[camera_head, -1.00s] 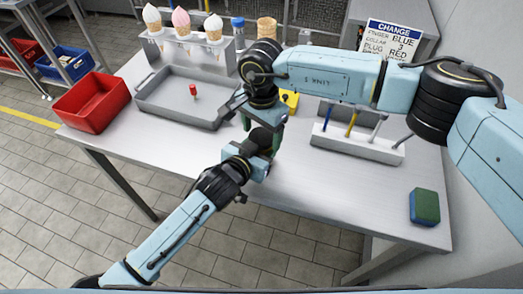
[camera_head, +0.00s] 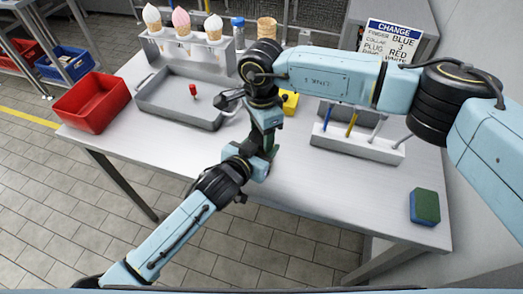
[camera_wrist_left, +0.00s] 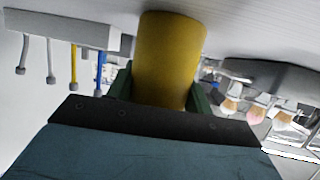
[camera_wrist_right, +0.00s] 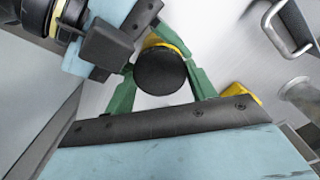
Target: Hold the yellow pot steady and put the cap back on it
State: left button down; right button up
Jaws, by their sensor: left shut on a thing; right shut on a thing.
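The yellow pot (camera_wrist_left: 168,55) stands between the green fingers of my left gripper (camera_wrist_left: 160,88), which is shut on it. The black cap (camera_wrist_right: 160,71) is between the green fingers of my right gripper (camera_wrist_right: 160,78), which is shut on it. In the right wrist view the cap covers most of the pot, and a yellow edge (camera_wrist_right: 178,41) shows beside it. I cannot tell whether the cap touches or sits fully on the pot. In the head view, the right gripper (camera_head: 268,143) is just above the left gripper (camera_head: 257,160), and together they mostly hide both objects.
A grey tray (camera_head: 170,112) with a small red piece (camera_head: 193,91) lies at left, beside a red bin (camera_head: 92,103). A yellow block (camera_head: 290,101) and a white tool rack (camera_head: 358,146) stand to the right. A green-blue sponge (camera_head: 425,206) lies near the right edge. The front table is clear.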

jog(key=o, duration=1.2)
jog(key=shift+c, duration=0.2)
pick_arm(q)
jog(key=c, duration=0.5)
grip_release()
pick_arm(e)
notch_tip(320, 180, up, 12)
pick_arm(q)
jog(key=shift+s, duration=0.1)
jog(key=p+v, duration=0.2)
jog(key=v, duration=1.1)
jog(key=shift+a, duration=0.15)
pick_arm(e)
notch_tip(320, 180, up, 2)
jog(key=shift+r, duration=0.15)
